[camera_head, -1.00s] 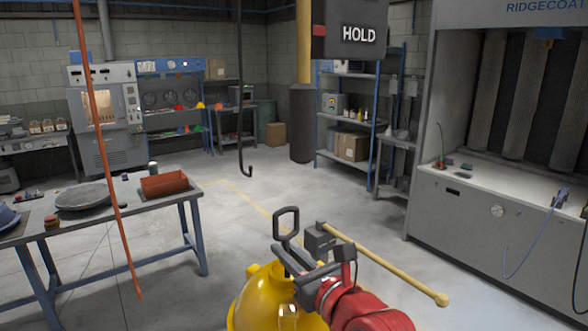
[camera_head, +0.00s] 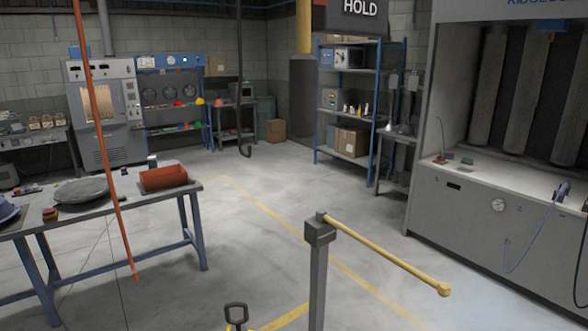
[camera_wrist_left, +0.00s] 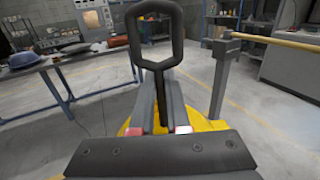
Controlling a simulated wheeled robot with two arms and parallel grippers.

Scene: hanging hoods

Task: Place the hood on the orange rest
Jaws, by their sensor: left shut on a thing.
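The hood is yellow with a dark loop handle (camera_head: 236,312) on top. In the head view only the loop and a sliver of yellow show at the bottom edge. In the left wrist view the yellow hood (camera_wrist_left: 205,125) lies below my left gripper (camera_wrist_left: 158,130), which is shut on the stem under the loop. The loop stands upright. A grey post (camera_head: 318,270) carries a yellow-orange horizontal bar (camera_head: 385,250) with a knobbed end. The bar is empty, and the hood is apart from it, lower and to the left. The hood's lower part is hidden. My right gripper is not in view.
A black hook (camera_head: 244,151) hangs empty farther back. A grey booth (camera_head: 500,210) stands at right. The floor around the post is largely clear.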

